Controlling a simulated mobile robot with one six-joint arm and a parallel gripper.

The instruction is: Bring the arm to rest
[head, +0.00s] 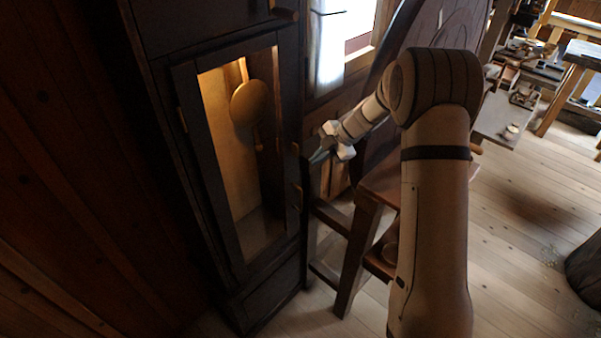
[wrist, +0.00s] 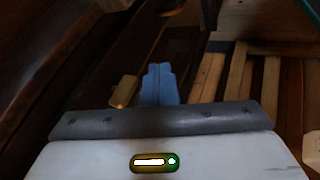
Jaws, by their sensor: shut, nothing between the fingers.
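My gripper (head: 318,157) is at the end of my bent arm in the head view, beside the right edge of the tall dark clock case (head: 160,95). In the wrist view its blue fingers (wrist: 160,84) are together, with nothing seen between them. A small brass handle (wrist: 125,91) shows just left of the fingers in the wrist view. I cannot tell whether the fingers touch it or the case.
The case has a glazed, lit front with a brass pendulum (head: 250,102) inside. A wooden stand (head: 357,240) is close below my forearm. A workbench with tools (head: 530,70) is at the far right. Open plank floor (head: 530,210) lies to the right.

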